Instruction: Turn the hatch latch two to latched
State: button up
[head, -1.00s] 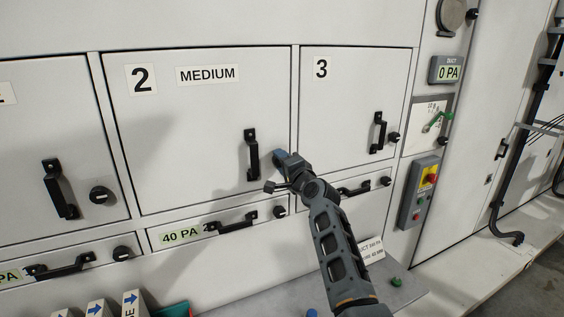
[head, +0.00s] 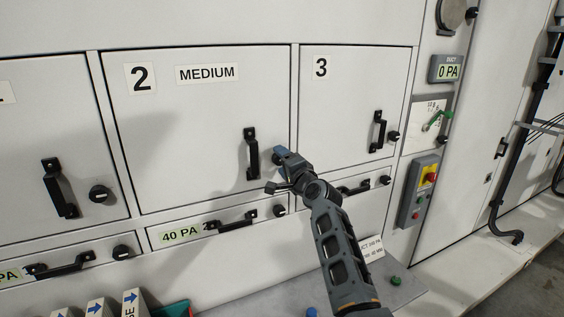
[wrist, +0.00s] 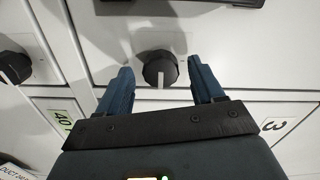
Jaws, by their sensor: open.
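Hatch two (head: 190,120) is a closed grey door marked 2 and MEDIUM, with a black vertical handle (head: 251,153) near its right edge. Its latch, a round black knob (wrist: 152,69) with a pale pointer mark, shows in the wrist view below the handle (wrist: 180,5). My gripper (head: 279,155) is at the latch and hides it in the head view. In the wrist view my open gripper (wrist: 160,66) has one blue finger on each side of the knob, with visible gaps. I cannot tell how deep the fingers reach around it.
Below is a drawer marked 40 PA with a handle (head: 232,221) and a black knob (head: 280,211), which also shows left in the wrist view (wrist: 14,66). Hatch three (head: 345,100) is on the right. A control box (head: 418,192) with a red knob is farther right.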

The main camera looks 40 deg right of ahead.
jog(key=v, duration=0.7)
dwell(0.5)
jog(key=s+a+f+n+g+y, duration=0.1)
jog(key=s+a+f+n, duration=0.3)
jog(key=s, duration=0.5)
jog(key=s+a+f+n, duration=0.3)
jog(key=s+a+f, duration=0.2)
jog(key=s, duration=0.4)
jog(key=s+a+f+n+g+y, duration=0.1)
jog(key=s+a+f+n, duration=0.2)
jog(key=s+a+f, duration=0.35)
jog(key=s+a+r+n+y, duration=0.1)
jog(key=s+a+r+n, duration=0.2)
jog(key=s, duration=0.5)
jog(key=s+a+r+n+y, duration=0.1)
jog(key=s+a+r+n, duration=0.2)
jog(key=s, duration=0.6)
jog(key=s+a+r+n+y, duration=0.1)
jog(key=s+a+r, duration=0.3)
jog(key=s, duration=0.4)
jog(key=shift+s+a+n+g, duration=0.35)
jog(key=shift+a+n, duration=0.25)
jog(key=shift+n, duration=0.3)
jog(key=shift+c, duration=0.2)
